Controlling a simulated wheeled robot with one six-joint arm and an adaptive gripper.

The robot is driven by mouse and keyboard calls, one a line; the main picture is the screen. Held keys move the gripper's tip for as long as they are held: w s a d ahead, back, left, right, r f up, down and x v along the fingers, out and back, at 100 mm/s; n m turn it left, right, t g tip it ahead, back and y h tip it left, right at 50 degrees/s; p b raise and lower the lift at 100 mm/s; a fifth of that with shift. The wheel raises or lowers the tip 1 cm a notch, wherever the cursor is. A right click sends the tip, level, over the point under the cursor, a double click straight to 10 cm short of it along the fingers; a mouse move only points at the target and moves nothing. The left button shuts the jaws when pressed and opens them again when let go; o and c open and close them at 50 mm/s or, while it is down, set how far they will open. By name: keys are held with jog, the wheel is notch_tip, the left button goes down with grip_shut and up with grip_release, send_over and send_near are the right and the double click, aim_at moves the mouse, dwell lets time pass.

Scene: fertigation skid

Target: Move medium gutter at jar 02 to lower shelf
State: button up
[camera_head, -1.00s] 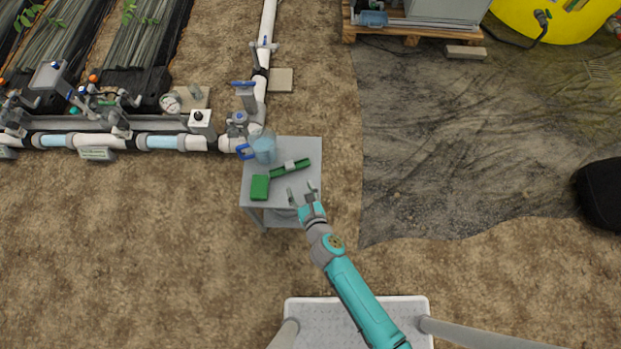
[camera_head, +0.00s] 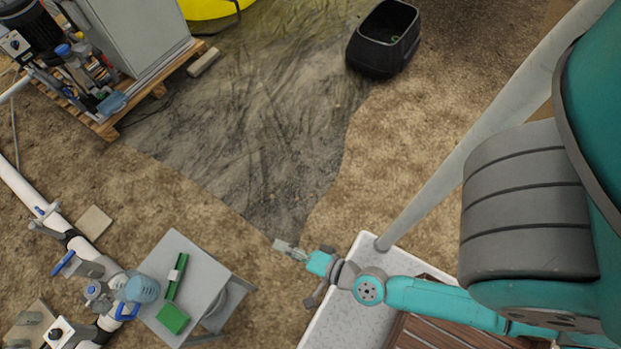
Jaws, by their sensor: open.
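A small grey table (camera_head: 207,277) stands at the lower left.
A flat green block (camera_head: 172,318) lies near the gutter on the tabletop. White pipes with blue valve handles (camera_head: 62,263) run along the table's left. A pallet with a grey cabinet (camera_head: 135,35) is at the upper left, a black bin (camera_head: 383,40) at the top.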

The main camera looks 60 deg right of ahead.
jog(key=s+d+r+n+h, duration=0.1)
jog(key=s+d+r+n, duration=0.2)
jog(key=s+r+n, duration=0.9)
notch_tip(320, 180, up, 4)
jog(key=n, duration=0.2)
jog(key=shift+f+n, duration=0.15)
jog(key=shift+n, duration=0.25)
jog(key=shift+o, duration=0.3)
jog(key=shift+s+a+r+n, duration=0.1)
jog(key=shift+s+r+n, duration=0.2)
jog(key=shift+r+n, duration=0.2)
